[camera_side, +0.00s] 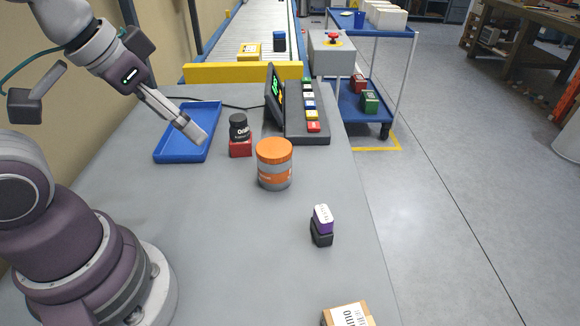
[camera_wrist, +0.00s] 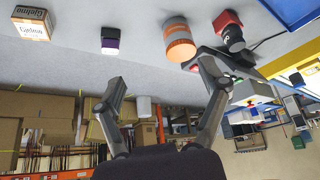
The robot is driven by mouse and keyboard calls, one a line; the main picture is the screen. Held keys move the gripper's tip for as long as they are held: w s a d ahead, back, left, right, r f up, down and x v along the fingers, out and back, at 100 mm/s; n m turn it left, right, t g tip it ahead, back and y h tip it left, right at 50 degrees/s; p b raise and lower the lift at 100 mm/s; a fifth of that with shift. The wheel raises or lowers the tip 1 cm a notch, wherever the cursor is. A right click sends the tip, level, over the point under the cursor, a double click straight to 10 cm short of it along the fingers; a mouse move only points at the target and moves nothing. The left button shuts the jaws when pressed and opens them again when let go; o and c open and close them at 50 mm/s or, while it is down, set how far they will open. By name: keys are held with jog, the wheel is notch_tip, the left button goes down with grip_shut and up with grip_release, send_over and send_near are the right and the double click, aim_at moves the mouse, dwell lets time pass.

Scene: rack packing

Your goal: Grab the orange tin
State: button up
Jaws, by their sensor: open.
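The orange tin (camera_side: 274,164) is a grey-and-orange cylinder with an orange lid, upright near the middle of the grey table (camera_side: 200,230). My gripper (camera_side: 198,138) is in the air above the table, to the left of the tin and apart from it. In the wrist view the tin (camera_wrist: 179,40) appears inverted at the top, beyond the right finger. My gripper (camera_wrist: 160,75) has its two fingers spread wide there, with nothing between them.
A black jar (camera_side: 239,127) on a red block (camera_side: 240,148) stands just left of the tin. A blue tray (camera_side: 172,154) lies farther left. Behind stands a dark panel with coloured blocks (camera_side: 310,126). A purple-and-black item (camera_side: 322,226) and a carton (camera_side: 347,314) are nearer the front.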

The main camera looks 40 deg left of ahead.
jog(key=o, duration=0.5)
jog(key=shift+c, duration=0.2)
jog(key=m+g, duration=0.6)
jog(key=m, duration=1.2)
send_over(274, 147)
jog(key=f, duration=0.7)
jog(key=shift+s+d, duration=0.15)
jog(key=shift+s, duration=0.25)
jog(key=shift+m, duration=0.3)
jog(key=f, duration=1)
jog(key=shift+w+f, duration=0.3)
jog(key=shift+w, duration=0.05)
